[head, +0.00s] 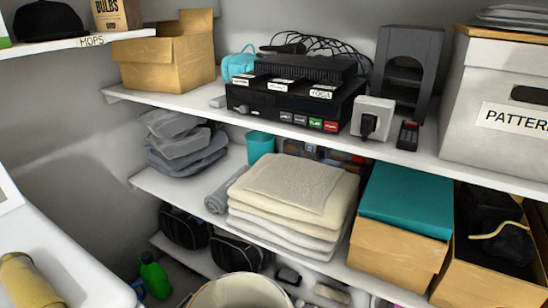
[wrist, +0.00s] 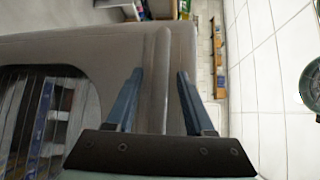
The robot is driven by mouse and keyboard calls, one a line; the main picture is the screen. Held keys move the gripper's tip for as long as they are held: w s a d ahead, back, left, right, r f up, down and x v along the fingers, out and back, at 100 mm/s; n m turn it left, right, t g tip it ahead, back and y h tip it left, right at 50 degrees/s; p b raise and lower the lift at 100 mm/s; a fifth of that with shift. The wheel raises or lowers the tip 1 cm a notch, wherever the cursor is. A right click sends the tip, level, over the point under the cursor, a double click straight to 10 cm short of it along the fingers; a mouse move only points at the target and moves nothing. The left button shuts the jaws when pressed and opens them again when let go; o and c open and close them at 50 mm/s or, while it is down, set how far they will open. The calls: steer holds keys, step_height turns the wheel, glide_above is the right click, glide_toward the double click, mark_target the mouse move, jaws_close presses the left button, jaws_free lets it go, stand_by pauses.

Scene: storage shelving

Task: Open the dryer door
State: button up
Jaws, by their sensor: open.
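In the wrist view, a grey panel, apparently the dryer door (wrist: 100,52), fills the left and middle. A dark window (wrist: 25,115) with rounded corners is set in it at the left. A raised vertical edge (wrist: 163,50) runs down the panel's right part. My gripper (wrist: 160,73) has two blue fingers spread apart, one on each side of this edge. I cannot tell whether either finger touches it. Nothing shows clamped between the fingers. The head view does not show my gripper or the door's front.
White shelves (head: 170,188) hold boxes, folded towels (head: 290,200) and electronics. A white surface (head: 60,255) with a yellow roll (head: 25,280) is at lower left. In the wrist view, pale tiled floor (wrist: 270,90) lies clear at right; a dark green round thing (wrist: 311,85) is at its edge.

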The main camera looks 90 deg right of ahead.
steer(key=p+v, duration=0.3)
steer(key=v, duration=0.4)
steer(key=shift+d, duration=0.2)
steer(key=shift+w, duration=0.1)
stand_by(0.6)
